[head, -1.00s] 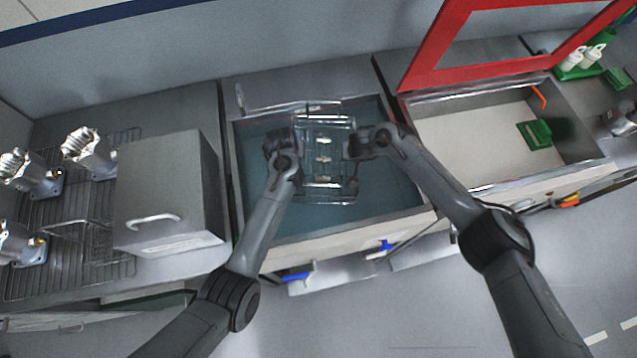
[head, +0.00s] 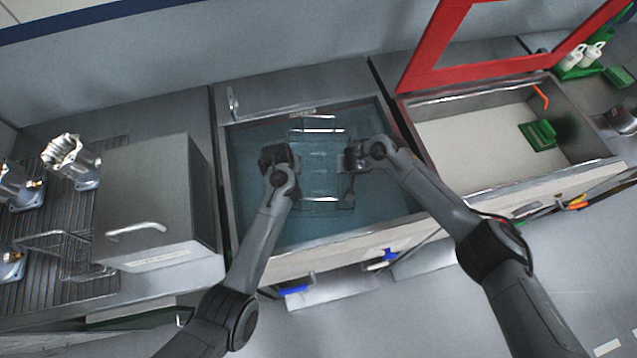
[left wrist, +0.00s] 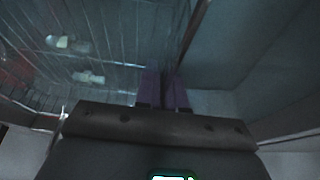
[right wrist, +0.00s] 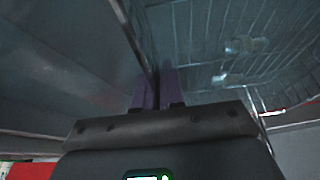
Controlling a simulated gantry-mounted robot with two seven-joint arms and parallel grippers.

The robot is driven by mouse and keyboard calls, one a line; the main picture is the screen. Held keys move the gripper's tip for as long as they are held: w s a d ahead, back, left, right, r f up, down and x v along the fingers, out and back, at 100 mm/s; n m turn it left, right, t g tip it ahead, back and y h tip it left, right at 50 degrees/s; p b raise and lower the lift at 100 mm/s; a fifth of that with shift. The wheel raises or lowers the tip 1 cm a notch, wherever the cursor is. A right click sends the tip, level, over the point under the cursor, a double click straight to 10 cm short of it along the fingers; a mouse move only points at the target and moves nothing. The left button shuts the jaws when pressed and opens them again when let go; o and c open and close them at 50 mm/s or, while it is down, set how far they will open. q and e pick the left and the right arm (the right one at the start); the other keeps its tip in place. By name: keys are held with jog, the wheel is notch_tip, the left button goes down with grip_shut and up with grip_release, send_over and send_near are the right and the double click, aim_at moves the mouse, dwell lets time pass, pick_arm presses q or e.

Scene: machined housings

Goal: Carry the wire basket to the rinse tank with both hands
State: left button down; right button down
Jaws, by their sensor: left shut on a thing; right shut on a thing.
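The wire basket (head: 321,168) is inside the water-filled middle tank (head: 262,229), between my two grippers, and looks dim and bluish under the water. My left gripper (head: 297,160) is shut on its left side, and my right gripper (head: 346,160) is shut on its right side. The left wrist view shows the basket's wire mesh (left wrist: 100,55) with small pale parts (left wrist: 72,43) in it. The right wrist view shows the mesh (right wrist: 262,65) and pale parts (right wrist: 245,45) too. Whether the basket touches the tank floor is not clear.
A grey lidded box (head: 155,200) with a handle stands left of the tank, beside a rack (head: 35,230) with metal housings (head: 70,160). On the right is a pale-floored basin (head: 470,140) under a raised red frame (head: 425,65), holding a green block (head: 538,133).

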pick_arm(q)
jog(key=shift+a+f, duration=0.1)
jog(key=shift+f, duration=0.15)
pick_arm(e)
jog(key=shift+d+f, duration=0.1)
jog(key=shift+f, duration=0.15)
